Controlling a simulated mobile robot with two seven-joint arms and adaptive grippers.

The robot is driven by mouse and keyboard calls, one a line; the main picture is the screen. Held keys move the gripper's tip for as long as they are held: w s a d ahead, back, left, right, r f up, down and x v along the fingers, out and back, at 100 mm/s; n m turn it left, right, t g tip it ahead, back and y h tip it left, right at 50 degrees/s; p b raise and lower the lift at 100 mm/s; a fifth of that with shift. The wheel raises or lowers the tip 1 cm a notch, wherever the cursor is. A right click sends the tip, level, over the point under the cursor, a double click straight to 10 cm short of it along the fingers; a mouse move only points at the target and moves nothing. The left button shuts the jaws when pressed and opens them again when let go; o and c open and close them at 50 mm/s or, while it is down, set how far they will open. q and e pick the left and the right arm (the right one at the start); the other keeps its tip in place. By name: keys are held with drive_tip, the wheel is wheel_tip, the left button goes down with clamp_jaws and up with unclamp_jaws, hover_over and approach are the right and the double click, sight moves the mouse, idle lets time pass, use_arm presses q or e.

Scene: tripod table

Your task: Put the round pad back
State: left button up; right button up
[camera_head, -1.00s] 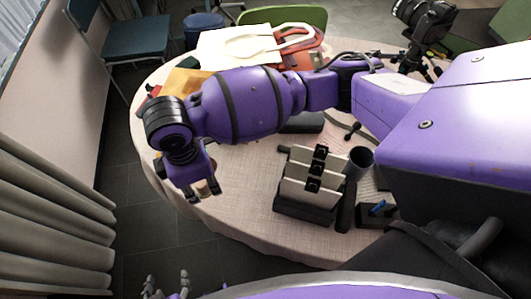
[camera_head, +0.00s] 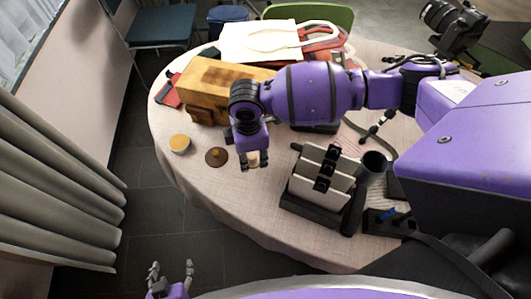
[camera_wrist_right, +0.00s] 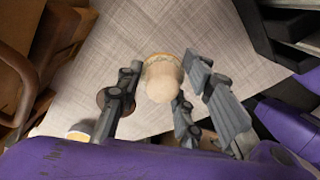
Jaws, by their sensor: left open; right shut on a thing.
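My right gripper (camera_head: 251,161) is shut on a pale, rounded piece (camera_wrist_right: 162,80) with a tan rim band, held above the table. In the head view only a little of it shows between the fingers; I cannot tell whether it is the round pad. A flat brown disc (camera_head: 216,158) with a small bump lies on the table, left of my right gripper. It is partly hidden behind a finger in the wrist view. A small round tin (camera_head: 180,144) with yellow contents stands left of the disc; it also shows in the wrist view (camera_wrist_right: 79,133). My left gripper (camera_head: 172,272) is open, low and off the table.
A wooden box (camera_head: 208,88) stands behind the disc. A dark rack with pale slabs (camera_head: 320,178) and a dark cup (camera_head: 373,166) stand right of my right gripper. Bags (camera_head: 262,42) lie at the back. The cloth (camera_head: 235,200) near the front left edge is bare.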

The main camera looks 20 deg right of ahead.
sight(255, 160)
drive_tip(key=shift+w+d+f, duration=0.2)
drive_tip(key=shift+d+f, duration=0.1)
drive_tip(key=shift+f, duration=0.05)
drive_tip(key=shift+w+d+f, duration=0.1)
drive_tip(key=shift+d+f, duration=0.1)
drive_tip(key=shift+f, duration=1.55)
drive_tip(key=shift+f, duration=0.1)
drive_tip(key=o, duration=1.1)
wheel_tip(255, 160, up, 12)
drive_tip(key=shift+r+p, duration=0.15)
drive_tip(key=shift+p, duration=0.15)
